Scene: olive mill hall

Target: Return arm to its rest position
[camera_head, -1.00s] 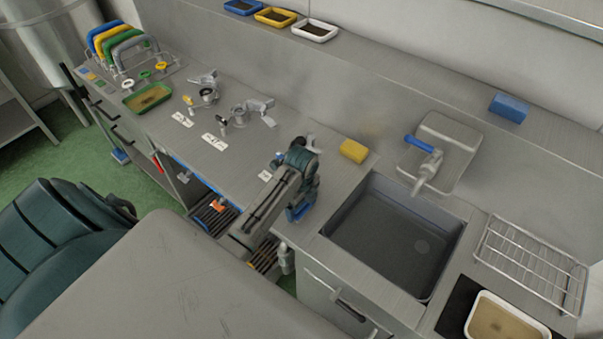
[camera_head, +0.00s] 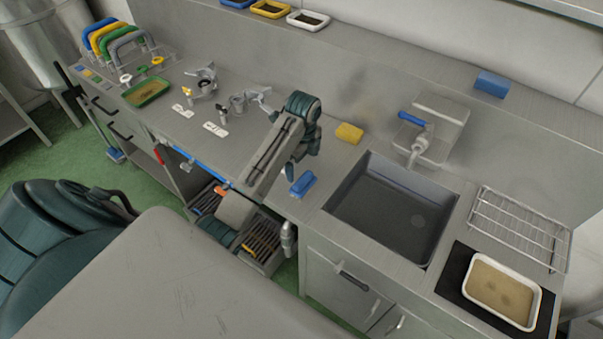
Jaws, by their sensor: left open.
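My left arm rises from the lower middle of the head view and bends down over the counter. My left gripper (camera_head: 290,172) points downward just left of the sink. It is open and looks empty. A blue sponge (camera_head: 302,184) lies on the counter between the gripper and the sink, close to the fingertips. Whether they touch it is hard to tell. My right gripper is out of view.
A sink (camera_head: 390,215) with a blue-handled tap (camera_head: 415,135) is right of the arm. A yellow sponge (camera_head: 349,133) lies behind it. A wire rack (camera_head: 520,228) and a white tray (camera_head: 535,310) are at right. Metal fittings (camera_head: 237,103) stand left. An open drawer (camera_head: 262,250) is below.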

